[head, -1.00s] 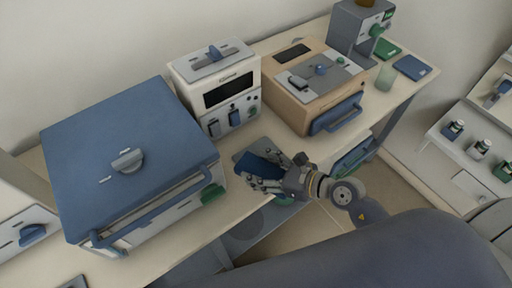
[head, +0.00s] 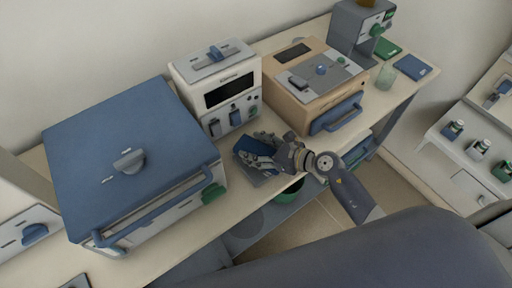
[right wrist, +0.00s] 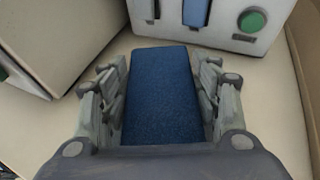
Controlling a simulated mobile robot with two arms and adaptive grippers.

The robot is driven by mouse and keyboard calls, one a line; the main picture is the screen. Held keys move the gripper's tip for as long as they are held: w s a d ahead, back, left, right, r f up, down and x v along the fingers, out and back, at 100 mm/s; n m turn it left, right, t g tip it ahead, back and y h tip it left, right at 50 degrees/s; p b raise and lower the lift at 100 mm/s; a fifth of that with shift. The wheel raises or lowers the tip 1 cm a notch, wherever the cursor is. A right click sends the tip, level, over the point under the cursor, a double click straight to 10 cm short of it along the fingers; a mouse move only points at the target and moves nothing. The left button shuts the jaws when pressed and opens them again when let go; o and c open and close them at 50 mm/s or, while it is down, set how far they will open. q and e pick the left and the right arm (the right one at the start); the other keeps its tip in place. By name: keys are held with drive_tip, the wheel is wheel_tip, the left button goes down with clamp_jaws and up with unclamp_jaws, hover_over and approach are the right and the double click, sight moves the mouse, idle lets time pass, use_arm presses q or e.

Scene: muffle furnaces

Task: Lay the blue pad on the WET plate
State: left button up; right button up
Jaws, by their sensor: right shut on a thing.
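The blue pad (head: 246,145) is held in my right gripper (head: 262,152). In the right wrist view the pad (right wrist: 160,95) lies lengthwise between the two fingers of the gripper (right wrist: 163,100), which are shut on its sides. A grey plate (head: 262,181) lies on the bench below the pad, mostly hidden by the pad and gripper. A green plate (head: 388,48) and a blue plate (head: 411,67) lie at the bench's far right end. I cannot read a WET label on any of them. My left gripper is out of view.
A large blue-topped furnace (head: 120,150) stands left of my right gripper. A white furnace (head: 222,90) stands behind it and a tan one (head: 315,85) to the right. A grey machine (head: 355,35) and a translucent cup (head: 386,77) are near the far plates.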

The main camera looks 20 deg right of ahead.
drive_tip(key=o, duration=0.4)
drive_tip(key=shift+f, duration=0.15)
drive_tip(key=o, duration=0.5)
drive_tip(key=shift+r, duration=0.25)
drive_tip(key=b+v, duration=0.2)
drive_tip(key=v, duration=0.9)
drive_tip(key=shift+f, duration=0.1)
drive_tip(key=shift+s+d+r, duration=0.3)
drive_tip(key=shift+d+r, duration=0.05)
drive_tip(key=shift+r, duration=0.05)
